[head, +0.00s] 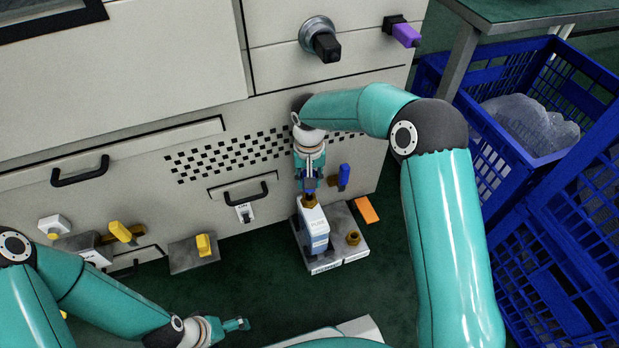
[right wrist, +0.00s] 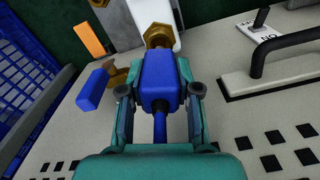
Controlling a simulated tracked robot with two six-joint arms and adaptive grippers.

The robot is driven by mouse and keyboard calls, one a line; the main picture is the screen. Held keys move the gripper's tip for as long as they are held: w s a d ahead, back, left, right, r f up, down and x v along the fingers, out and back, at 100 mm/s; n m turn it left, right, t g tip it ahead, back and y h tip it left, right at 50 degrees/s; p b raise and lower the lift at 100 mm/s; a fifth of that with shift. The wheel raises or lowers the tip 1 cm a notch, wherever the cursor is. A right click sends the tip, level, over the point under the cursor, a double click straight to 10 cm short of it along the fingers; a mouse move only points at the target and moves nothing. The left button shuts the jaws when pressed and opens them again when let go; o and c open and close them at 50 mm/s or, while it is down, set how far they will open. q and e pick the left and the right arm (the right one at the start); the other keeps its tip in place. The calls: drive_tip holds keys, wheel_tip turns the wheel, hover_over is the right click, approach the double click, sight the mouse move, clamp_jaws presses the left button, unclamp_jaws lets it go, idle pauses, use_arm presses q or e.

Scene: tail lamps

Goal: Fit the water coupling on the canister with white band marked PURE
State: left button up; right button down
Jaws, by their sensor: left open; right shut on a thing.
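A white canister (head: 313,228) with a bluish lower part stands on a grey base; its lettering is too small to read. My right gripper (head: 309,182) points down above it, shut on the blue water coupling (right wrist: 158,82). In the right wrist view the coupling lines up with a brass hex fitting (right wrist: 158,36) at the white canister's top (right wrist: 160,12). They look close or touching; I cannot tell whether the coupling is seated. My left gripper (head: 240,324) is open and empty, low over the floor, away from the canister.
A brass fitting (head: 352,239) stands on the grey base (head: 340,262), right of the canister. A blue-handled valve (head: 344,174) sticks out of the panel close to my right gripper. Blue crates (head: 499,200) stand at right. Yellow-handled parts (head: 204,245) are at left.

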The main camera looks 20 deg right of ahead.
drive_tip(key=shift+f, duration=0.1)
drive_tip(key=shift+f+b, duration=0.85)
drive_tip(key=shift+f, duration=0.55)
idle(0.6)
drive_tip(key=shift+f, duration=0.1)
drive_tip(key=c, duration=0.7)
unclamp_jaws()
